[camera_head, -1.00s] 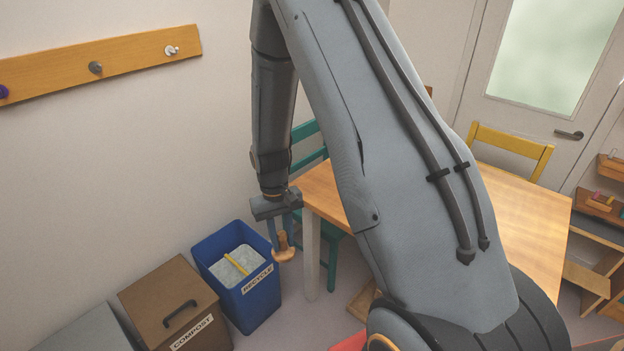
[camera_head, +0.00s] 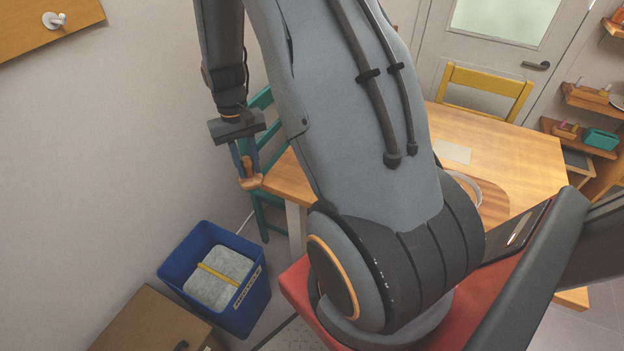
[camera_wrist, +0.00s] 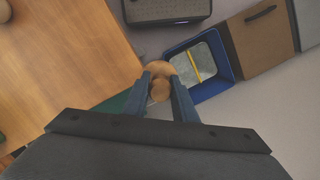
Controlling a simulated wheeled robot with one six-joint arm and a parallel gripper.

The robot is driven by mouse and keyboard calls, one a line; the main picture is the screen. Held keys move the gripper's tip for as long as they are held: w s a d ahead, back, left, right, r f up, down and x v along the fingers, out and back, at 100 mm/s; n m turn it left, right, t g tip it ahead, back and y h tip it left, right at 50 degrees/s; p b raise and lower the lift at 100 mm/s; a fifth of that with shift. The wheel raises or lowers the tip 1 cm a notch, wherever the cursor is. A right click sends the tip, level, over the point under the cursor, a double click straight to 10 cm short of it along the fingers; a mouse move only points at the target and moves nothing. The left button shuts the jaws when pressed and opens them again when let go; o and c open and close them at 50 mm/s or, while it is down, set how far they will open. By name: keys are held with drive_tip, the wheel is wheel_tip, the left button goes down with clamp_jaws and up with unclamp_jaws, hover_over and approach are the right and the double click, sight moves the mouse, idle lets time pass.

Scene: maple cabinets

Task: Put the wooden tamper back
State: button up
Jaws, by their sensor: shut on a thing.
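My gripper (camera_head: 247,172) is shut on the wooden tamper (camera_head: 250,183), a small light-brown piece with a knob and a wider round base. The tamper hangs in the air, base down, to the left of the wooden table's near-left corner. In the wrist view the tamper (camera_wrist: 160,86) shows between the two blue-grey fingers, above the gap between the table and the blue bin. The head view shows the table (camera_head: 520,165) partly hidden behind my arm. I cannot make out the tamper's place in these frames.
The blue recycle bin (camera_head: 255,300) with a yellow item inside stands below. A brown compost bin (camera_head: 140,325) is beside it. A teal chair (camera_head: 262,205) stands close behind my gripper. A yellow chair (camera_head: 485,85) and wall shelves (camera_head: 590,98) are at the right.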

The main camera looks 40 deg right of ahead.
drive_tip(key=s+d+r+m+b, duration=0.1)
drive_tip(key=s+d+r+m, duration=0.1)
drive_tip(key=s+d, duration=0.25)
drive_tip(key=s+d+r+m+y+b, duration=0.1)
drive_tip(key=s+d+r+m, duration=0.15)
drive_tip(key=d, duration=0.35)
drive_tip(key=s+d+r+m+b, duration=0.1)
drive_tip(key=s+d+r+m, duration=0.1)
drive_tip(key=s+d, duration=0.25)
drive_tip(key=shift+t, duration=0.3)
drive_tip(key=shift+w+d+f+p, duration=0.15)
drive_tip(key=shift+f+p, duration=0.1)
drive_tip(key=shift+f, duration=1.25)
drive_tip(key=shift+w+d+f+p, duration=0.15)
drive_tip(key=shift+w+f+p, duration=0.05)
drive_tip(key=shift+f, duration=1.35)
drive_tip(key=shift+w+d+f+p, duration=0.15)
drive_tip(key=shift+f+p, duration=0.1)
drive_tip(key=shift+f, duration=1.25)
drive_tip(key=shift+f, duration=0.1)
drive_tip(key=o, duration=0.9)
drive_tip(key=shift+o, duration=0.2)
